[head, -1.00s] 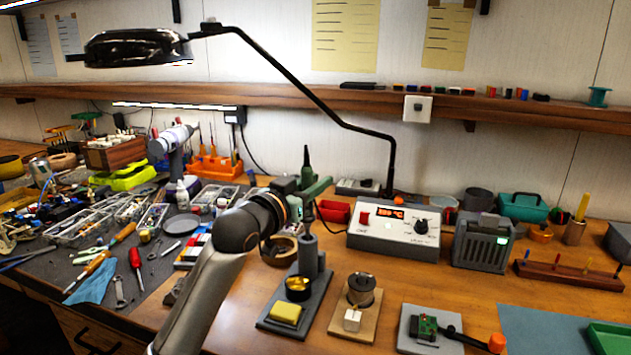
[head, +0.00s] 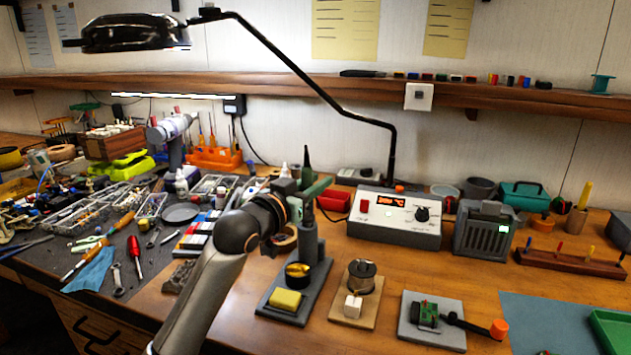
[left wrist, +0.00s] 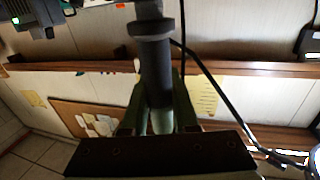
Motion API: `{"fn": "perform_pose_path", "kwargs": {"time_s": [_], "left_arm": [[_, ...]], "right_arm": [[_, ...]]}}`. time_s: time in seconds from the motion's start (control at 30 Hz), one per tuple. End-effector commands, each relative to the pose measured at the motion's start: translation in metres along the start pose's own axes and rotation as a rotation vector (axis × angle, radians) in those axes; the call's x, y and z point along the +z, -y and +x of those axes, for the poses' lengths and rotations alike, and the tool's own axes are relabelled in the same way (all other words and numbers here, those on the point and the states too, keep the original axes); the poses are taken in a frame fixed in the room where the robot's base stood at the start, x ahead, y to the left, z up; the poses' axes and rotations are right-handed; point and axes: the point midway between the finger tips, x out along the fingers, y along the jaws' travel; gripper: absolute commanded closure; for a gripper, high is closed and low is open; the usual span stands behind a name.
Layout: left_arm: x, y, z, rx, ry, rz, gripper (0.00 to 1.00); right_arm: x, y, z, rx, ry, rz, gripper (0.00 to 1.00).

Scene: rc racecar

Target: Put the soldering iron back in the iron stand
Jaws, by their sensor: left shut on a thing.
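The left gripper is shut on the iron's handle, which also shows between the green fingers in the left wrist view (left wrist: 162,120). The iron stand (head: 303,292) is a dark grey base with a yellow sponge, a brass-coloured cup and an upright grey holder. The gripper is directly above the holder, in line with it. The iron's tip is hidden, and I cannot tell how far it is inside the holder. My right gripper is out of view.
The soldering station (head: 394,218) stands behind and right of the stand. A wooden block with a round tin (head: 358,283) and a grey plate with a green circuit part (head: 430,318) are to the right. The black lamp arm (head: 392,150) rises behind. Tools crowd the left.

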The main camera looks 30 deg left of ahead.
Motion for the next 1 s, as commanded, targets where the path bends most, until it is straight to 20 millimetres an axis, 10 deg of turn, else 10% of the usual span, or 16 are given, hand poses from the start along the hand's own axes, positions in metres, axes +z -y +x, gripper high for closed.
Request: {"fn": "perform_pose_path", "kwargs": {"time_s": [0.6,0.63,1.0], "left_arm": [[0.0088,0.0,0.0,0.0,-0.001,0.0,1.0],[0.0087,0.0,0.0,0.0,-0.001,0.0,0.7],[0.0088,0.0,0.0,0.0,0.0,0.0,0.37]], "right_arm": [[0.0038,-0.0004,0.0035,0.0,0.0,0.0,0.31],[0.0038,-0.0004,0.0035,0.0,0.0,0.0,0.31],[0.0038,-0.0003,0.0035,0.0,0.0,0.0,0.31]]}}
